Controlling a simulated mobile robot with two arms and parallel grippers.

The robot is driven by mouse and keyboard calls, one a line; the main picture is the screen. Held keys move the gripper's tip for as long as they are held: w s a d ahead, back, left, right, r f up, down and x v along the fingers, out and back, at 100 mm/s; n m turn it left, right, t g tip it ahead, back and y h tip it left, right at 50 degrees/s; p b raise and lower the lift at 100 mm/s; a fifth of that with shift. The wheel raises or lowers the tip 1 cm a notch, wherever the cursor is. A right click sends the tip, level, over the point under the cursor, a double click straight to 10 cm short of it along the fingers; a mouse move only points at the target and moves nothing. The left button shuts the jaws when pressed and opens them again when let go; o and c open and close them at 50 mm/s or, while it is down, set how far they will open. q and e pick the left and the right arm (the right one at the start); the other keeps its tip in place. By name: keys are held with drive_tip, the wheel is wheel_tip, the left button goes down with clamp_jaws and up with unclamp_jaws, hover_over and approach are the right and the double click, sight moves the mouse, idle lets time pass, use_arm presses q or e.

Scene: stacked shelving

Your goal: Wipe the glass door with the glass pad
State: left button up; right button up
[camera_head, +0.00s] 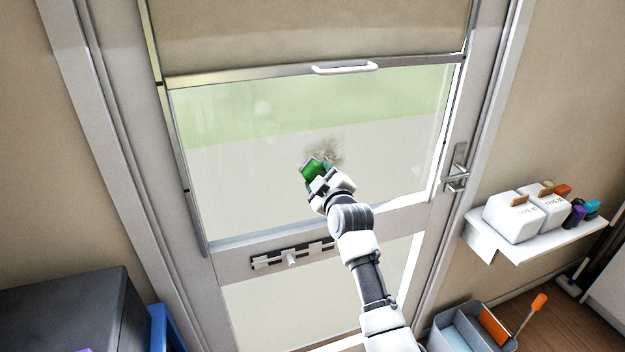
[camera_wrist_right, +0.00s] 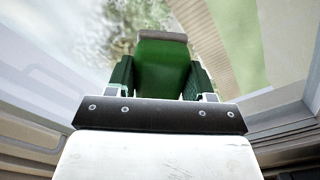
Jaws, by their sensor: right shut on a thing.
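The glass door (camera_head: 240,170) stands ahead, with a pale frame and a large pane. A dark smudge (camera_head: 328,149) is on the pane near its middle. My right gripper (camera_head: 322,178) is shut on the green glass pad (camera_head: 311,167), just below and left of the smudge. In the right wrist view the pad (camera_wrist_right: 163,68) sits between the two fingers of the gripper (camera_wrist_right: 162,80), with a grey-brown far edge. The smudge (camera_wrist_right: 140,20) shows there beyond the pad. I cannot tell whether the pad touches the glass. My left gripper is not in view.
A door handle (camera_head: 457,172) juts out on the right of the door, and a white pull bar (camera_head: 345,68) is above the pane. A wall shelf (camera_head: 530,246) holds white containers at the right. A grey bin (camera_head: 449,322) stands below. A dark box (camera_head: 70,305) is at lower left.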

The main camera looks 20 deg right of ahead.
drive_tip(key=shift+w+d+b, duration=0.2)
drive_tip(key=shift+d+b, duration=0.3)
drive_tip(key=shift+d, duration=1.55)
drive_tip(key=shift+w+d+b, duration=0.2)
drive_tip(key=shift+d+b, duration=0.25)
drive_tip(key=shift+d, duration=1.6)
drive_tip(key=shift+r+p, duration=1.1)
drive_tip(key=shift+r, duration=0.4)
drive_tip(key=shift+a+p, duration=0.5)
drive_tip(key=shift+a, duration=0.35)
drive_tip(key=shift+s+a+f+p, duration=0.15)
drive_tip(key=shift+a+p, duration=0.2)
drive_tip(key=shift+a, duration=0.75)
drive_tip(key=shift+a+p, duration=0.4)
drive_tip(key=shift+a, duration=0.35)
drive_tip(key=shift+a+p, duration=0.4)
drive_tip(key=shift+a, duration=1.35)
drive_tip(key=shift+s+a, duration=0.1)
drive_tip(key=shift+a, duration=1)
wheel_tip(320, 180, up, 3)
drive_tip(key=p, duration=0.2)
drive_tip(key=shift+f+p, duration=0.15)
drive_tip(key=shift+p, duration=0.15)
drive_tip(key=shift+d+f+p, duration=0.15)
drive_tip(key=shift+d+p, duration=0.25)
drive_tip(key=shift+d, duration=1.45)
drive_tip(key=shift+w+d, duration=0.2)
drive_tip(key=shift+d, duration=3.55)
